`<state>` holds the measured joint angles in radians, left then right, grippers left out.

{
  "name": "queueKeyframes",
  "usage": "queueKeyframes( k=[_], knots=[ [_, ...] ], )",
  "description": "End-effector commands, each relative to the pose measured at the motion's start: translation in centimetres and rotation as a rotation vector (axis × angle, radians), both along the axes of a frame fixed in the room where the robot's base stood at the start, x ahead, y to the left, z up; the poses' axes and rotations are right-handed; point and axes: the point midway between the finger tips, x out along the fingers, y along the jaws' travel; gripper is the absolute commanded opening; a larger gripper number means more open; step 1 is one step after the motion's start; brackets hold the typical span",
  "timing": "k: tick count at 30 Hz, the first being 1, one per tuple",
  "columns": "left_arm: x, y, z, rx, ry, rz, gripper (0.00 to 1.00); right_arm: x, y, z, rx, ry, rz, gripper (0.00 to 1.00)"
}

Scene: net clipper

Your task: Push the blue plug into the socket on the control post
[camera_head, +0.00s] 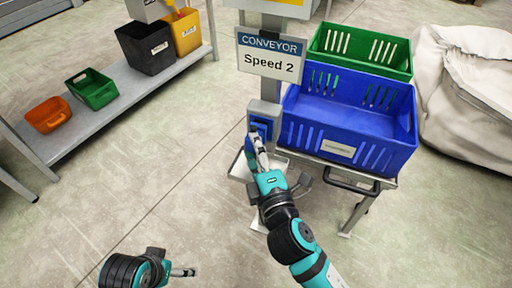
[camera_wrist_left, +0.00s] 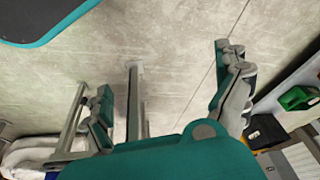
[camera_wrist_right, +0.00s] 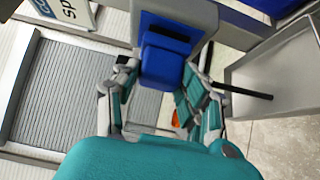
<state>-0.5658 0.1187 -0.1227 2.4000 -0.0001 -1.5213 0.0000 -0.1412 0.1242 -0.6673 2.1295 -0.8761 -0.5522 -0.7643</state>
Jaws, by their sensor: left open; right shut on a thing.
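The blue plug (camera_wrist_right: 162,68) is between the fingers of my right gripper (camera_wrist_right: 160,88), which is shut on it. In the head view my right gripper (camera_head: 258,150) is at the control post (camera_head: 264,108), just below its blue socket (camera_head: 262,121). In the right wrist view the plug overlaps the lower part of the blue socket housing (camera_wrist_right: 188,20), below a dark slot. I cannot tell how deep the plug sits. My left gripper (camera_head: 184,272) is low at the bottom left, empty, and its fingers stand apart in the left wrist view (camera_wrist_left: 165,85).
A blue crate (camera_head: 350,146) and a green crate (camera_head: 360,48) stand on a cart right of the post. A "Conveyor Speed 2" sign (camera_head: 271,55) hangs above the socket. A shelf (camera_head: 120,82) with bins is at the left. The floor between is clear.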

Motion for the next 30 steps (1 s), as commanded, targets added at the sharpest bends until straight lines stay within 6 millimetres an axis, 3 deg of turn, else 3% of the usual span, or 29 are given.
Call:
queueKeyframes(
  k=[29, 30],
  knots=[
    [0.4, -0.1, -1.3, 0.000, 0.007, -0.001, 1.00, 1.0, -0.4, 0.1, 0.000, -0.001, 0.001, 0.04],
    [0.4, -0.1, -1.5, 0.000, 0.009, -0.001, 1.00, 1.0, -0.4, 0.0, 0.000, -0.001, 0.001, 0.47]
  ],
)
